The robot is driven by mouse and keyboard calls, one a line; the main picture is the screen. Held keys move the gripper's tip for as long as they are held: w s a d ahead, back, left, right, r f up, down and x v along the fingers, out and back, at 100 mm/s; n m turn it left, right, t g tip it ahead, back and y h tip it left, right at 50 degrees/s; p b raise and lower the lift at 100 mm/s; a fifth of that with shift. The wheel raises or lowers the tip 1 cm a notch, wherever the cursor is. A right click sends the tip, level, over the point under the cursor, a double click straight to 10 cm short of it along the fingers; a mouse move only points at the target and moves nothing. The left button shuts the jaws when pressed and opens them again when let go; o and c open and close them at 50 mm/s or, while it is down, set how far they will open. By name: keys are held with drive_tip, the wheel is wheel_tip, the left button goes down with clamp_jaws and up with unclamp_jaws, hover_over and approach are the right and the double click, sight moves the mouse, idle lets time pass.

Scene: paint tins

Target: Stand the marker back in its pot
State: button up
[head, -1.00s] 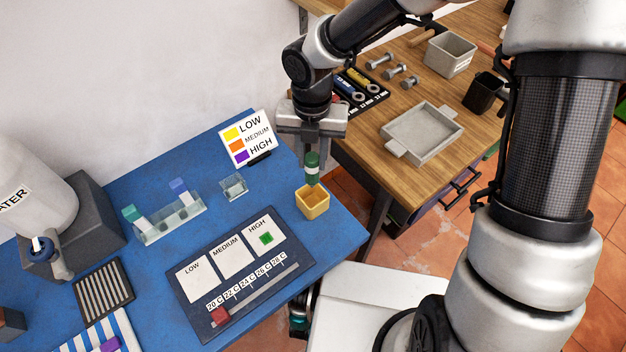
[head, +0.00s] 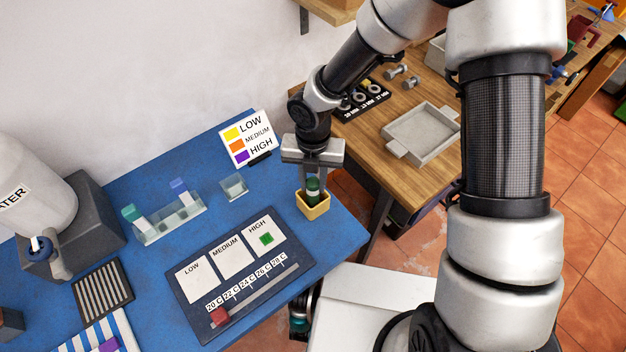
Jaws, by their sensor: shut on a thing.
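The marker (head: 313,188) is dark green with a paler band and stands upright between the fingers of my gripper (head: 314,184). My gripper points straight down and is shut on the marker's upper part. The pot (head: 314,211) is a small yellow-orange square cup near the right end of the blue table. The marker's lower end is inside the pot's opening, hidden by the pot's front wall. I cannot tell whether it touches the pot's floor.
A clear empty cup (head: 234,187) and a rack (head: 169,220) stand left of the pot. A LOW/MEDIUM/HIGH sign (head: 248,139) stands behind. A dark board (head: 240,272) lies in front. A wooden bench with a grey tray (head: 421,133) is at right.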

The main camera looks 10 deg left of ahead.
drive_tip(key=shift+f, duration=0.2)
drive_tip(key=o, duration=1)
drive_tip(key=shift+o, duration=0.2)
